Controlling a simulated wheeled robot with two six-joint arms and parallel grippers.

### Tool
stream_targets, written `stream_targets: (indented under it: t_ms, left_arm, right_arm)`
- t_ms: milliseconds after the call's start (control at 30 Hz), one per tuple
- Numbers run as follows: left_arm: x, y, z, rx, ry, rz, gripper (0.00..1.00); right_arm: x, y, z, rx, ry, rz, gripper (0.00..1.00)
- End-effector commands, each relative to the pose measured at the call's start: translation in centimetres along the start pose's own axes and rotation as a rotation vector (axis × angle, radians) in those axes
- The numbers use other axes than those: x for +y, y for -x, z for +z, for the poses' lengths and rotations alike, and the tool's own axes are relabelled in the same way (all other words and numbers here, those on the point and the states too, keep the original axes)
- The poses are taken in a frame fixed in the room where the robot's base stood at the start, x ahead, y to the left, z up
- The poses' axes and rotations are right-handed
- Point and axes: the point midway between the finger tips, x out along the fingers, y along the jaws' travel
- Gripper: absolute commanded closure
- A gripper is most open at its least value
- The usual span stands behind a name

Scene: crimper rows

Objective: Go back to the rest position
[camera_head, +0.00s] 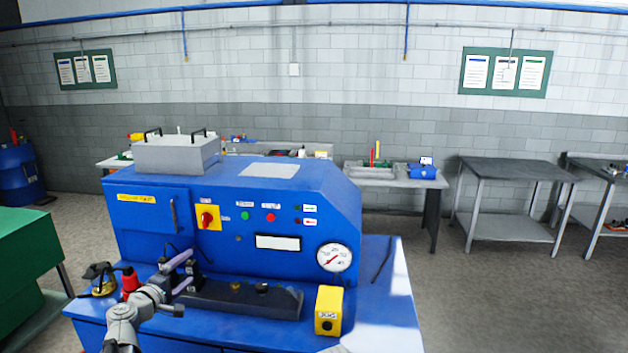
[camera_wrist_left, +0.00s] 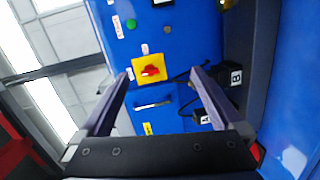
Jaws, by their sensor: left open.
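My left gripper (camera_head: 188,267) is in front of the blue crimping machine (camera_head: 285,211), low at its left side. Its two purple-grey fingers are apart with nothing between them. In the left wrist view the open left gripper (camera_wrist_left: 161,74) points at the machine's front, with a red switch on a yellow plate (camera_wrist_left: 151,71) and a metal handle showing between and beyond the fingers. My right gripper is in neither view.
A dark fixture bar (camera_head: 245,299) and a yellow box (camera_head: 329,310) sit on the machine's blue ledge. A red and black item (camera_head: 131,283) stands close to my left arm. A green table (camera_head: 30,245) is at the left. Grey tables (camera_head: 515,172) stand at the right, with open floor before them.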

Motion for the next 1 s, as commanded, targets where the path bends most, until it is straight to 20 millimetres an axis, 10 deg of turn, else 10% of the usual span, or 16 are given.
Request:
stream_targets:
  t_ms: [367,600,1000]
  left_arm:
    - [-5.0,0.1,12.2,-0.293,-0.265,-0.232,0.0]
    - [-13.1,5.9,23.4,-0.657,-0.614,-0.596,0.0]
    - [-19.4,18.0,26.5,-0.962,-1.032,-1.161,0.0]
  right_arm:
    - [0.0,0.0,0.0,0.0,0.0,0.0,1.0]
    - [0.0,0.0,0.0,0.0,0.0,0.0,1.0]
    - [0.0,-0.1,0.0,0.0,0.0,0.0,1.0]
